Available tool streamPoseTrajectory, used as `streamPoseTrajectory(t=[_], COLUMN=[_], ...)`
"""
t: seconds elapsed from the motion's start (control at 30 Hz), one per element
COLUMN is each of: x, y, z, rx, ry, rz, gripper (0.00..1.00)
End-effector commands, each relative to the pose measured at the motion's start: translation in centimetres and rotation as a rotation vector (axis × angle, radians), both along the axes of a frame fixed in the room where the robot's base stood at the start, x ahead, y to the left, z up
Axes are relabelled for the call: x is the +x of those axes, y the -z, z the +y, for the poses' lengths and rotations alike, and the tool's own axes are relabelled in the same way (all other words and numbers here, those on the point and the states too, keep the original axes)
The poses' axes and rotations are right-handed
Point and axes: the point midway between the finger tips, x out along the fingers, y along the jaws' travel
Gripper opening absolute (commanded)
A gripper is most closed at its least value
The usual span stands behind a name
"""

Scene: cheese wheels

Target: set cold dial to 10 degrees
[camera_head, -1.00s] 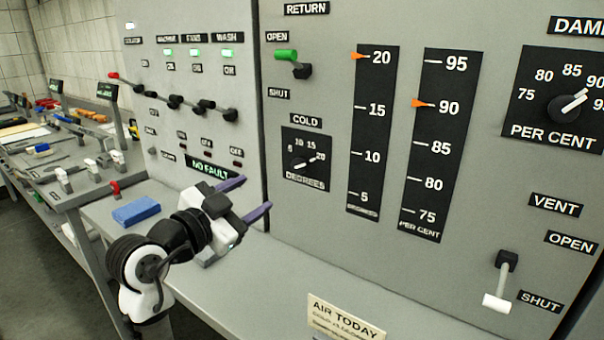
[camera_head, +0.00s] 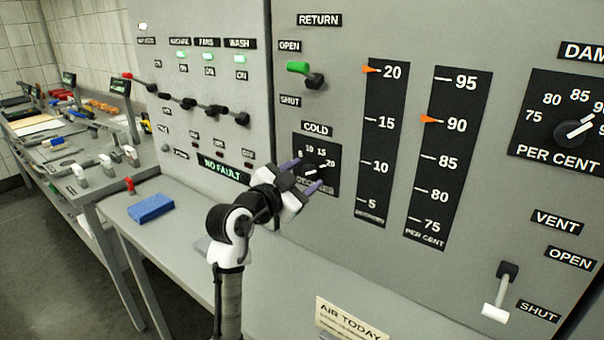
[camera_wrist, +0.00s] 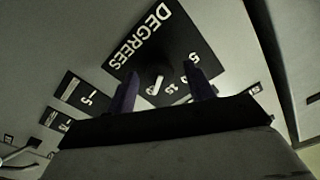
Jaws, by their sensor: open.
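The cold dial (camera_head: 312,169) is a small dark knob with a white pointer on a black plate under the COLD label (camera_head: 317,129). Its pointer aims right, near the 20 mark. In the wrist view the dial (camera_wrist: 158,84) shows between and beyond my fingertips, with the DEGREES lettering above it. My gripper (camera_head: 304,174) is open, its two purple fingers reaching toward the dial plate, one near its upper left and one near its lower edge. The fingers partly cover the plate in the head view. Contact with the knob cannot be told.
A temperature scale (camera_head: 381,140) has its orange marker near 20. A per cent scale (camera_head: 443,150) has its marker at 90. The RETURN lever (camera_head: 298,68) is at OPEN.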

Motion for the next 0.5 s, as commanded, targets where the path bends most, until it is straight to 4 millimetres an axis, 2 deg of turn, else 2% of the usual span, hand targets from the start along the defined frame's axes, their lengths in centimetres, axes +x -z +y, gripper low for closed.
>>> streamPoseTrajectory(t=[0.17,0.2,0.5], x=[0.00,0.00,-0.02], y=[0.01,0.01,0.00], z=[0.00,0.00,0.00], rx=[0.000,0.000,0.000], ry=[0.000,0.000,0.000], rz=[0.000,0.000,0.000], gripper=[0.53,0.51,0.11])
